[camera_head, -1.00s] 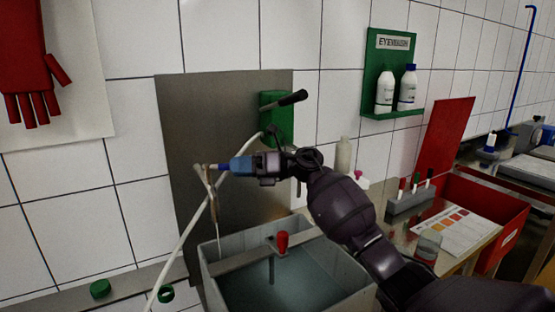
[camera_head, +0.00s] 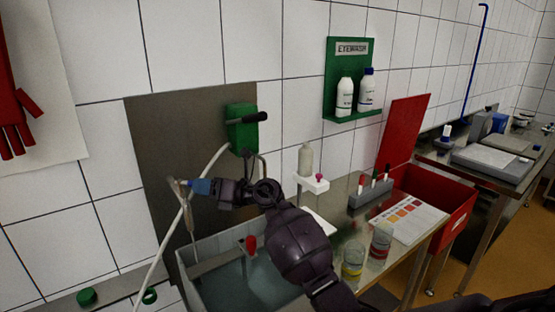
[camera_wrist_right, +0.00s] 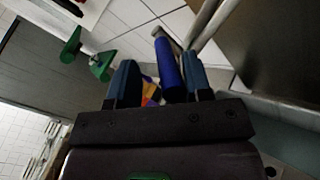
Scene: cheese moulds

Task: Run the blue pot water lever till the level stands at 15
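The blue lever (camera_wrist_right: 168,68) shows in the right wrist view as a blue cylinder between my right gripper's fingers. My right gripper (camera_head: 198,186) is at the metal tap (camera_head: 180,190) above the grey basin in the head view. In the wrist view its fingers (camera_wrist_right: 160,82) are apart. The lever lies close to the right-hand finger, with a gap to the left-hand one. The grey basin (camera_head: 210,265) holds water, with a red-topped gauge (camera_head: 251,245) standing in it. A thin line, perhaps water, hangs below the tap. No level number is readable. My left gripper is not in view.
A green wall box (camera_head: 240,128) with a black handle is behind my right arm; a white hose runs down past the tap. Two glass beakers (camera_head: 353,262), a marker holder (camera_head: 370,192) and a red bin (camera_head: 455,215) are to the right.

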